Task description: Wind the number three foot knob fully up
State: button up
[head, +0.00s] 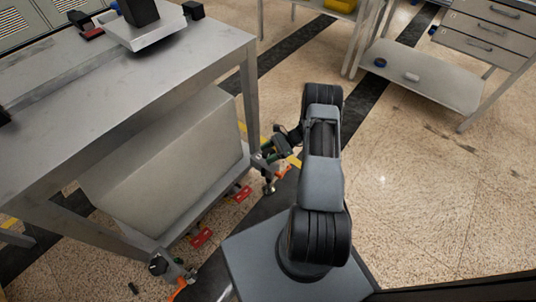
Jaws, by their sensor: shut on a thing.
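A heavy metal table (170,75) stands at the left, with a large pale block (165,160) on its lower shelf. At its near right corner is a foot (269,184) with an orange lever (283,172). My gripper (268,153) reaches left from my arm to just above this foot and is shut at the knob there. The jaws and table edge largely hide the knob, and I cannot read a number on it. Another foot (160,264) with an orange lever (180,288) is at the near bottom corner.
Red tags (202,237) lie on the floor by the table's lower edge. A small dark green piece (133,288) lies near the bottom. A drawer bench (425,75) stands at the back right. The floor at right is open.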

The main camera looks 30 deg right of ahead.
jog(key=n+g+b, duration=0.2)
jog(key=g, duration=0.1)
jog(key=n+g+b, duration=0.2)
jog(key=n+g, duration=0.1)
jog(key=shift+f+h, duration=0.2)
jog(key=shift+h, duration=0.2)
jog(key=shift+s+r+n+g+h+b, duration=0.15)
jog(key=shift+n+g+h+b, duration=0.95)
jog(key=shift+n+g, duration=0.85)
jog(key=shift+n, duration=0.25)
jog(key=o, duration=0.9)
jog(key=shift+o, duration=0.2)
jog(key=shift+d, duration=0.1)
